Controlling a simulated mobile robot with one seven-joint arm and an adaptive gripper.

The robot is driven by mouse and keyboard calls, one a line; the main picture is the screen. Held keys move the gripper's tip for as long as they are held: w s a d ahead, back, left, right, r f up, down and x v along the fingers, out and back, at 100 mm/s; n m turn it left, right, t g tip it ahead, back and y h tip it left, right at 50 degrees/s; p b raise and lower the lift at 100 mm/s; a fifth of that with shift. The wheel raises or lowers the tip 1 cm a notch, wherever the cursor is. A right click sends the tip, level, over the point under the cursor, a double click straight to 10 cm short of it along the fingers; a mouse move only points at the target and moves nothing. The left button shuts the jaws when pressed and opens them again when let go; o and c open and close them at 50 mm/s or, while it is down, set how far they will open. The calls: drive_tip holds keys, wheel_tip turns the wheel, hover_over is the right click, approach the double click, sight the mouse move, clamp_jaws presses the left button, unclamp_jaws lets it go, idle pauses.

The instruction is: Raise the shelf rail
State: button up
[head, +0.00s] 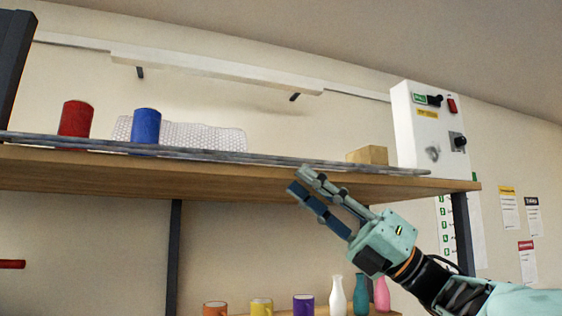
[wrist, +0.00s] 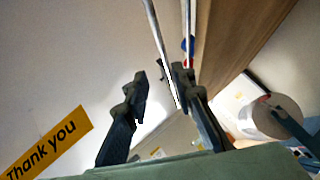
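The shelf rail (head: 225,157) is a thin grey bar along the front edge of the wooden upper shelf (head: 120,168). It lies low, close to the shelf board. In the wrist view the rail (wrist: 157,40) shows as a pale bar running down toward the space between my fingers. My gripper (head: 300,180) is at the shelf's front edge, right of the middle, with one finger overlapping the rail and the other below it. In the wrist view my gripper (wrist: 159,75) has its fingers apart. Whether either finger touches the rail I cannot tell.
A red mug (head: 76,118), a blue mug (head: 146,126), bubble wrap (head: 205,136) and a wooden block (head: 368,155) stand behind the rail. A white control box (head: 412,135) is at the right end. Mugs and vases (head: 336,297) stand below.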

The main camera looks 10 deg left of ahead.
sight(256, 157)
drive_tip(key=shift+g+h, duration=0.3)
drive_tip(key=shift+g, duration=0.2)
drive_tip(key=p+x, duration=0.1)
drive_tip(key=x, duration=0.2)
drive_tip(key=p+x, duration=0.1)
drive_tip(key=x, duration=0.3)
drive_tip(key=p+x, duration=0.1)
drive_tip(key=x, duration=0.2)
drive_tip(key=shift+w+a+f+p, duration=0.15)
drive_tip(key=shift+a+f+p, duration=0.15)
drive_tip(key=shift+a, duration=0.2)
clamp_jaws()
